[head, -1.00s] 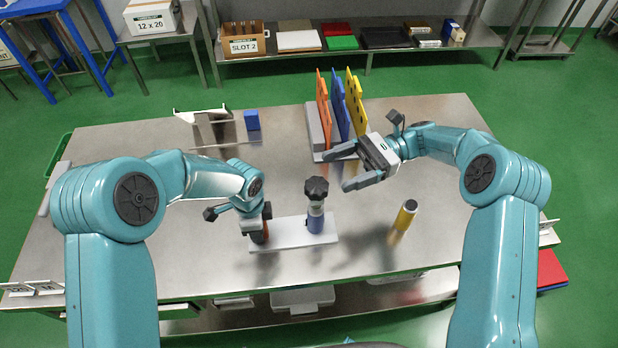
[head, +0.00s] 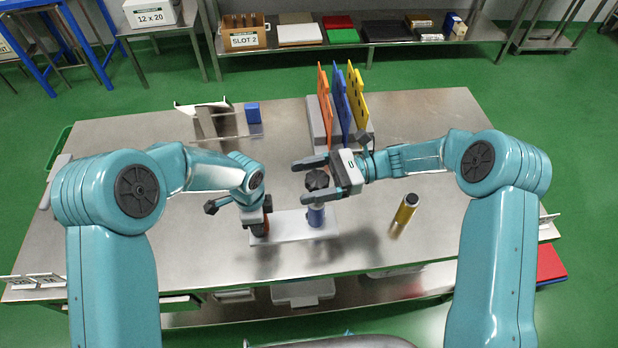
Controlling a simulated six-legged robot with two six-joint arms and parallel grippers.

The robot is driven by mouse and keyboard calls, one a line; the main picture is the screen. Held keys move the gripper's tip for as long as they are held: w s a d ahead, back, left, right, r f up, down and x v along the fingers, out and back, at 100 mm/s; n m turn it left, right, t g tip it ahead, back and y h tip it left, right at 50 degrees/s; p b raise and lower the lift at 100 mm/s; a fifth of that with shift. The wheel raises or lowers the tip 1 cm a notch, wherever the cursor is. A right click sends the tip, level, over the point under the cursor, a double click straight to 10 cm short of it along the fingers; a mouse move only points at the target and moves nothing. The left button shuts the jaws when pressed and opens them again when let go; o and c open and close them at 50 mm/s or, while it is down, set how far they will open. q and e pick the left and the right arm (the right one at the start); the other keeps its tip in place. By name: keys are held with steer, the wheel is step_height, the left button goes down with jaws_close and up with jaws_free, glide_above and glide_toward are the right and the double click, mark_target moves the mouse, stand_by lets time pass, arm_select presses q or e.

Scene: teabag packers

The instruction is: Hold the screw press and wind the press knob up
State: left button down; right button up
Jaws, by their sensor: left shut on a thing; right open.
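The screw press stands on a white base plate (head: 290,228) on the metal table. Its blue body (head: 316,217) is upright near the plate's right end, with the dark press knob (head: 317,180) on top. My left gripper (head: 261,227) is shut on a reddish-brown post (head: 265,231) at the plate's left end; the fingers hide much of it. My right gripper (head: 312,179) is open, pointing left, with its fingers on the far and near sides of the knob. I cannot tell whether they touch it.
A blue box (head: 253,113) and metal holder (head: 215,122) stand back left. The front right table is clear.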

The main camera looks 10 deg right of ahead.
steer(key=c, duration=1)
steer(key=shift+n+g, duration=0.3)
steer(key=shift+g, duration=0.1)
steer(key=n+g, duration=0.1)
steer(key=g, duration=0.1)
steer(key=n+g+h, duration=0.1)
steer(key=g, duration=0.1)
steer(key=shift+s+n, duration=0.2)
steer(key=shift+n, duration=0.1)
steer(key=shift+s+d+n+g+h, duration=0.1)
steer(key=shift+n+g+h, duration=0.6)
steer(key=shift+g, duration=0.2)
steer(key=shift+s+d+n+g+h, duration=0.1)
steer(key=shift+n+g+h, duration=0.5)
steer(key=shift+n+g, duration=0.25)
steer(key=shift+r+g, duration=0.1)
steer(key=shift+g, duration=0.25)
